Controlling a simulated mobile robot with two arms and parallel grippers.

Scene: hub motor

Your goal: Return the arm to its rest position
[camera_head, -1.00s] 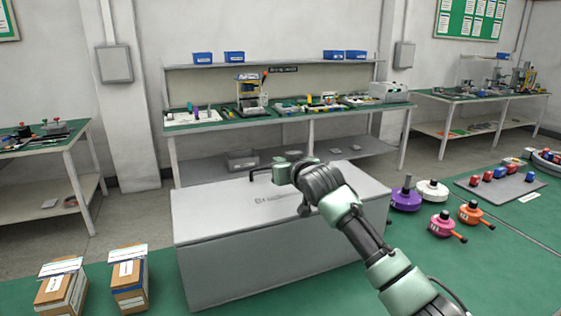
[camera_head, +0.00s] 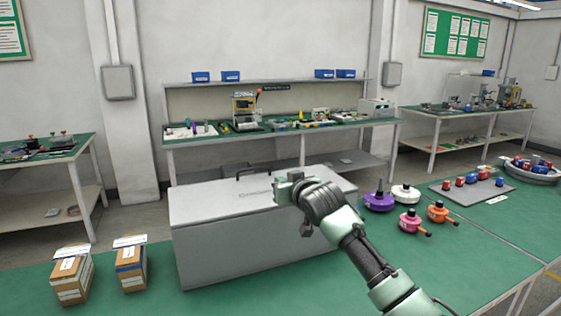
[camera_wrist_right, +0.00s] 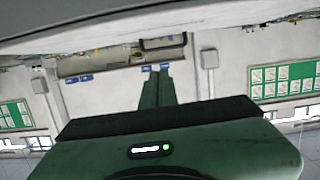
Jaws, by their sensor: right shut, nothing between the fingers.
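My right arm comes in from the lower right in the head view. In the right wrist view the dark green fingers (camera_wrist_right: 157,72) lie close together, and the room appears upside down. The box's black handle (camera_head: 253,171) stands free on the lid, left of the gripper. My left gripper is not in view.
The box stands on a green table (camera_head: 440,260). Two small cartons (camera_head: 72,277) stand at left. Purple (camera_head: 379,201), white (camera_head: 405,194), pink (camera_head: 409,222) and orange (camera_head: 438,212) hub motors stand at right. A grey tray (camera_head: 478,190) with small parts lies behind them. Workbenches line the wall.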

